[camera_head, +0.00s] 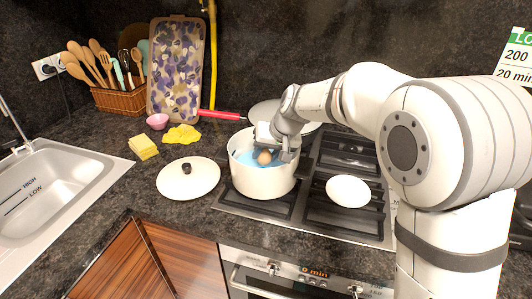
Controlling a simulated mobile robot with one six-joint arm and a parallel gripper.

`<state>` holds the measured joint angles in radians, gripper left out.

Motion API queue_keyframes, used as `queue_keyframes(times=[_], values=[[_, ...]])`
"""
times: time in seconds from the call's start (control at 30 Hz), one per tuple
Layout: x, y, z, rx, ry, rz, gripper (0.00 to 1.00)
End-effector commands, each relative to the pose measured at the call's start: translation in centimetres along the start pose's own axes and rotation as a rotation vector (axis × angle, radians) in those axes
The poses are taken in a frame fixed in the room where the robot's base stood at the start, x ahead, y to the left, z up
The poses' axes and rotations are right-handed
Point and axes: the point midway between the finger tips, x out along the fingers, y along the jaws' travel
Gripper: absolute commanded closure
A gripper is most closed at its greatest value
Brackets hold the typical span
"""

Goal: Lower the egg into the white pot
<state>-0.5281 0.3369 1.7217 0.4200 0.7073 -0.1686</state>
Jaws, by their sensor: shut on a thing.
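The white pot (262,184) stands on the left part of the hob with its lid off. Pale blue water shows inside it. My gripper (267,158) reaches over the pot from the right. It is shut on a brown egg (264,157), which is at the level of the pot's opening, over or just inside it. I cannot tell whether the egg touches the water. The far fingers are partly hidden by the gripper's own body.
A white lid (188,184) with a black knob lies on the counter left of the pot. A white rounded object (348,191) sits on the hob at right. A pan with a red handle (222,115) is behind the pot.

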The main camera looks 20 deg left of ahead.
Motion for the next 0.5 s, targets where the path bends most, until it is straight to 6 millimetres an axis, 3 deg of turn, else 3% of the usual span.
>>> queue_keyframes(times=[0.5], values=[[0.76,0.26,0.31,0.0,0.0,0.0,0.86]])
